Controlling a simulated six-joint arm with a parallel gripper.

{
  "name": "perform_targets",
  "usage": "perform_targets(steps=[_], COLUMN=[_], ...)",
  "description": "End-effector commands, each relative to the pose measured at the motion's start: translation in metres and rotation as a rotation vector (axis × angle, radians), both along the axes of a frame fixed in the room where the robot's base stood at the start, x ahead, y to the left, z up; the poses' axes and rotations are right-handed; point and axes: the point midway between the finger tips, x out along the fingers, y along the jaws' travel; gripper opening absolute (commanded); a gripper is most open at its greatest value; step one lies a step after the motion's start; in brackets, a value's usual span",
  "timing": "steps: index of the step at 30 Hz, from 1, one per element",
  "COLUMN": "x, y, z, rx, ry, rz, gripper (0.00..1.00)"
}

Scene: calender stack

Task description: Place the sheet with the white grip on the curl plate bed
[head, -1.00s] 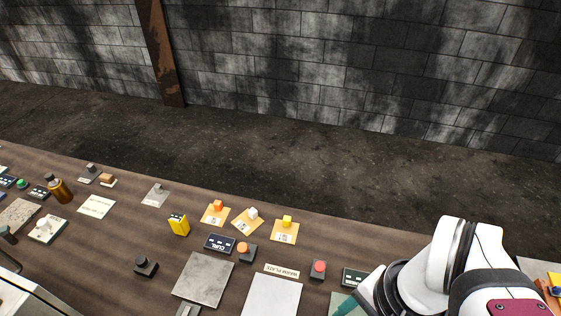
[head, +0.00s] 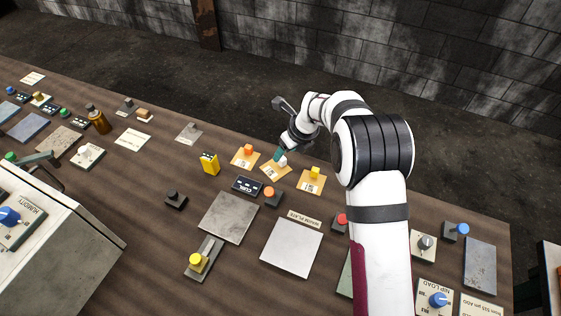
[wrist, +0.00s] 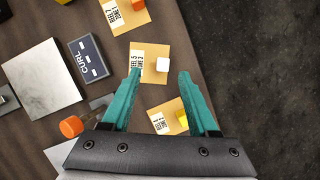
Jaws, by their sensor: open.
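The sheet with the white grip (head: 269,171) is a small tan card with a white block on it, the middle one of a row of three. In the wrist view its tan sheet (wrist: 143,49) carries the white grip (wrist: 162,65). My gripper (head: 281,157) is above this sheet in the head view. In the wrist view the teal fingers of my gripper (wrist: 160,73) are open and empty, with the white grip showing in the gap by their tips. The bare grey plate (head: 228,218) lies beside the CURL sign (head: 248,186); both also show in the wrist view.
Close neighbours are the sheet with the orange grip (head: 240,160) and the sheet with the yellow grip (head: 309,187). A yellow block (head: 210,163), an orange button (head: 270,194) and the paler warm plate (head: 291,248) stand nearby. A large cabinet (head: 70,255) fills the front left.

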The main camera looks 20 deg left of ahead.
Motion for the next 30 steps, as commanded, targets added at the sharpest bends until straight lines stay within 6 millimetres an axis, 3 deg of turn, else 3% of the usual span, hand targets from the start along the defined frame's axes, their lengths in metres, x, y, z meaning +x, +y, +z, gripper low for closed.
perform_targets(steps=[6, 15, 25, 30], x=[0.011, 0.012, 0.012, 0.012], y=[0.011, 0.014, 0.014, 0.014], z=[-0.039, -0.046, -0.046, -0.046], rx=[-0.001, -0.001, -0.001, -0.001], ry=[0.003, 0.000, 0.000, 0.000], rz=[0.001, 0.000, 0.001, 0.001], gripper=[0.60, 0.58, 0.00, 0.00])
